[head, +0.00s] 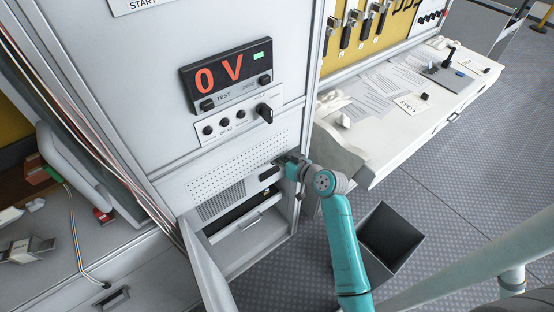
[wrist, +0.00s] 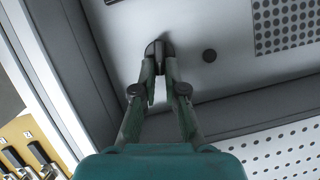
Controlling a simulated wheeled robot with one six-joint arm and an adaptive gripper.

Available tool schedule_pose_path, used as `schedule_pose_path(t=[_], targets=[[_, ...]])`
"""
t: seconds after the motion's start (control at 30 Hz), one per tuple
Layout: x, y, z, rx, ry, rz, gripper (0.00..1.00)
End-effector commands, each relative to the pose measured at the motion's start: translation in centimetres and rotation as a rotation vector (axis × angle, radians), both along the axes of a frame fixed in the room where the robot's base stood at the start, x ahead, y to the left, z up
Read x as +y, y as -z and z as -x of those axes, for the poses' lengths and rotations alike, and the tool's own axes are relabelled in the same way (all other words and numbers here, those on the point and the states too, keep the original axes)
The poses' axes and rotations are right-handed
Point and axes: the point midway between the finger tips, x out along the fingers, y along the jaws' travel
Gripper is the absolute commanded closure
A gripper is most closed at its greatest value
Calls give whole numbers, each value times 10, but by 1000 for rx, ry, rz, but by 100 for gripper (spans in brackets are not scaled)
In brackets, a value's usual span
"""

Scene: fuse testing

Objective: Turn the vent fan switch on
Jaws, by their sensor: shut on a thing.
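A dark knob (wrist: 159,46) on a pale panel stands between my fingertips in the wrist view; I take it for the vent fan switch. My gripper (wrist: 160,65) is shut on it, and the fingers cover part of it. No label on it is readable, and I cannot tell its on or off position. In the head view my gripper (head: 283,161) is at the right end of the perforated vent panel (head: 218,180), below the meter. There the knob is hidden behind the gripper.
A small black round button (wrist: 209,56) sits beside the knob in the wrist view. The meter display (head: 227,74) reads 0 V. Below the vent is an open compartment (head: 250,238). A dark bin (head: 390,238) stands on the floor near my arm; a white desk (head: 410,110) is at right.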

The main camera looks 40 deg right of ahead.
Motion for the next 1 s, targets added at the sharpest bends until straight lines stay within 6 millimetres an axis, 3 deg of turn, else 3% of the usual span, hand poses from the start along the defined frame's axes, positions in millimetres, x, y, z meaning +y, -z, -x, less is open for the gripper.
schedule_pose_path(t=[0.6,1.0], targets=[[-12,6,0,-3,1,-563,100],[-14,10,0,-3,1,-781,100]])
